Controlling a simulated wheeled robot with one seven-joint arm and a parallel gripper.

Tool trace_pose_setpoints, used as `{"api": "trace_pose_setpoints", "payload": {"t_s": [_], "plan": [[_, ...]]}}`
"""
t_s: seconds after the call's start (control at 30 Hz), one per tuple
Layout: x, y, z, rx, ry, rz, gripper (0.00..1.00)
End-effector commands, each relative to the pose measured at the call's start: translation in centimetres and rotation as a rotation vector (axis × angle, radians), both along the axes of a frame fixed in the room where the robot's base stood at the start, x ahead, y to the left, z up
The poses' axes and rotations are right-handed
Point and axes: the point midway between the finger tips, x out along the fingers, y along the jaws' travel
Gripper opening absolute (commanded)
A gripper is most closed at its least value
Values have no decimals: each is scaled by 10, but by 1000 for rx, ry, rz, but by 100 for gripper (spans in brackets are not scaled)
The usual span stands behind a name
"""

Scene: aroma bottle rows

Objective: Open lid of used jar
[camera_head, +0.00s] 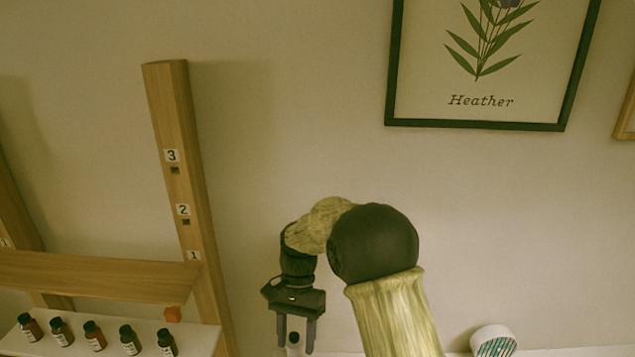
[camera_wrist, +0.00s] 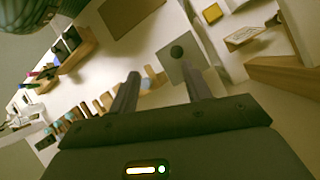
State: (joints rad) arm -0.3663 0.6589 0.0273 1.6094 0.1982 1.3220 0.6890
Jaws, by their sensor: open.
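My gripper (camera_head: 296,333) points down with its two fingers apart, at the bottom centre of the head view. In the wrist view my gripper (camera_wrist: 160,73) is open and empty. I cannot tell whether this is the used jar's lid.
A wooden rack post (camera_head: 180,170) numbered 1 to 3 stands left, with a shelf (camera_head: 90,277). Several small dark bottles (camera_head: 95,336) stand on a white ledge below. A white round container (camera_head: 493,341) sits bottom right. A framed Heather picture (camera_head: 484,124) hangs above.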

Motion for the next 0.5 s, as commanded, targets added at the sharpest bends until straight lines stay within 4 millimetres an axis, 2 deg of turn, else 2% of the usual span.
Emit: {"api": "trace_pose_setpoints", "payload": {"t_s": [0.27,0.5], "plan": [[-13,-70,-8,57,-214,67,48],[-37,-128,-17,72,-399,161,48]]}}
